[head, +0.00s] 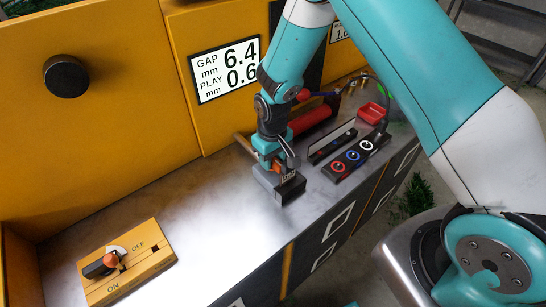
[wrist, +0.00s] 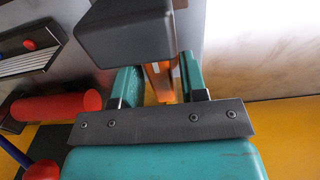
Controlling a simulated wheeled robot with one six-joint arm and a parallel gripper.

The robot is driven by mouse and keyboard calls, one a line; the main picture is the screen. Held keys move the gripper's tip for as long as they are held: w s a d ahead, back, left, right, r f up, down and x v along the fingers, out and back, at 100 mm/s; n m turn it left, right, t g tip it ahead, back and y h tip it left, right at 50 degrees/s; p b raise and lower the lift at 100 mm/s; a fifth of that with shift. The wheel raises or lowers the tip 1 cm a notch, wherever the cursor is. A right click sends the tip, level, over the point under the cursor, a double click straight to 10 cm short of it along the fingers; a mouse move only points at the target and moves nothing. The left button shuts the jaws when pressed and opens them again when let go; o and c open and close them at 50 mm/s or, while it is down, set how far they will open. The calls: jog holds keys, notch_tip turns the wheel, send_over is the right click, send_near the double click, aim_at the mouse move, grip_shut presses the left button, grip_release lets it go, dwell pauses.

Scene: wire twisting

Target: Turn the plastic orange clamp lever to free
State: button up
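The orange clamp lever (wrist: 160,84) shows in the wrist view between my gripper's two teal fingers, below a dark grey block (wrist: 125,32). In the head view only a little orange (head: 276,164) shows at my gripper (head: 272,160), low over the bench. My gripper, which also shows in the wrist view (wrist: 160,88), is open, with its fingers on either side of the lever. A slim gap seems to show on the right; contact on the left cannot be told. The dark grey block also shows in the head view (head: 288,188), just below my gripper.
A button box (head: 356,156), a red cylinder (head: 312,121) and a red tray (head: 372,113) are to the right. A yellow ON/OFF panel (head: 130,262) is front left. The bench (head: 190,200) between is clear.

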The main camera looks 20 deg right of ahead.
grip_shut()
jog(key=shift+n, duration=0.4)
jog(key=n+b, duration=0.1)
jog(key=n, duration=0.7)
jog(key=n+b, duration=0.1)
jog(key=n, duration=0.3)
jog(key=shift+n, duration=0.4)
jog(key=n, duration=0.4)
jog(key=shift+w+r+n, duration=0.1)
jog(key=shift+n, duration=0.2)
